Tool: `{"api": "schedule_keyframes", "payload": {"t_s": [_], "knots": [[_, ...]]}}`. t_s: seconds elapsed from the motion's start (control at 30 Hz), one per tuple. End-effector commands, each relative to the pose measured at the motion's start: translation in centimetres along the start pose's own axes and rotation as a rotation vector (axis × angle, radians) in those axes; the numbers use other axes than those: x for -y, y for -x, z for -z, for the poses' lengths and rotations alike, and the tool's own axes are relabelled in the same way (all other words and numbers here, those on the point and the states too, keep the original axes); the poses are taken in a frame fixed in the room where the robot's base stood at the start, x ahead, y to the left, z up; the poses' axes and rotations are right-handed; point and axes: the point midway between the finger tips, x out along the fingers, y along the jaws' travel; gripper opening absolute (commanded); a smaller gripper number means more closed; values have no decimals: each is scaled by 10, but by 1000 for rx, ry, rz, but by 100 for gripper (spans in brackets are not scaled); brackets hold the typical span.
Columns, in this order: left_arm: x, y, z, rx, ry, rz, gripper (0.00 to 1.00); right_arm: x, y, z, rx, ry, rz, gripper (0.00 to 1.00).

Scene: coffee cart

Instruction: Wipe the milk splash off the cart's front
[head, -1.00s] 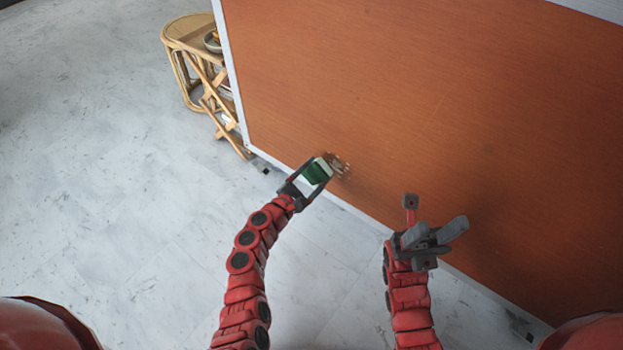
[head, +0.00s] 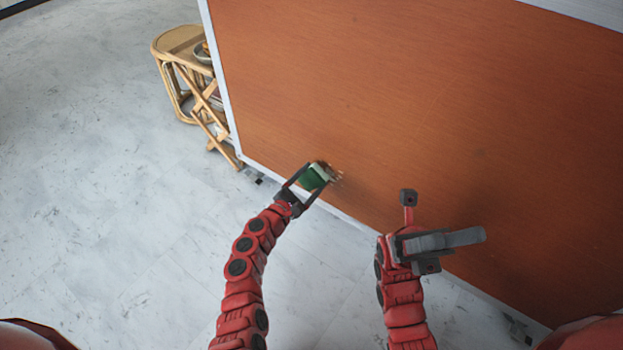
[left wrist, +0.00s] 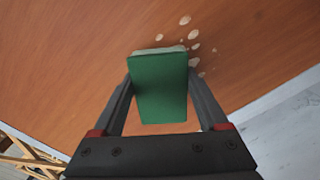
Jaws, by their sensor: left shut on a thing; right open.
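My left gripper (head: 307,183) is shut on a green sponge (head: 312,179) with a pale far side, at the lower part of the cart's orange-brown front (head: 400,90). In the left wrist view the green sponge (left wrist: 160,88) sits between the two fingers, its pale edge at or very near the panel; I cannot tell if it touches. The milk splash (head: 337,174) shows as pale spots just right of the sponge. In the left wrist view several cream spots (left wrist: 194,34) lie above and right of it; the sponge may hide more. My right gripper (head: 440,243) is open and empty.
A white trim edge (head: 222,90) borders the panel. The pale marble floor (head: 100,190) is clear at left.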

Motion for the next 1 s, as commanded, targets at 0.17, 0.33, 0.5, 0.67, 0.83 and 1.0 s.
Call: {"api": "schedule_keyframes", "payload": {"t_s": [0.17,0.33,0.5,0.67,0.83,1.0], "knots": [[0,-2,0,1,0,-1,16,0,1,0,0,0,0,44],[-1,-6,0,1,0,-1,16,0,3,1,0,0,0,44],[-1,-9,0,1,-1,-1,16,0,4,2,0,0,0,44],[-1,-12,1,0,-1,-1,16,0,6,2,0,0,0,44],[0,-16,1,-1,-1,-1,16,0,7,3,0,0,0,44],[0,-19,1,-1,0,0,16,1,9,4,0,0,0,44]]}}
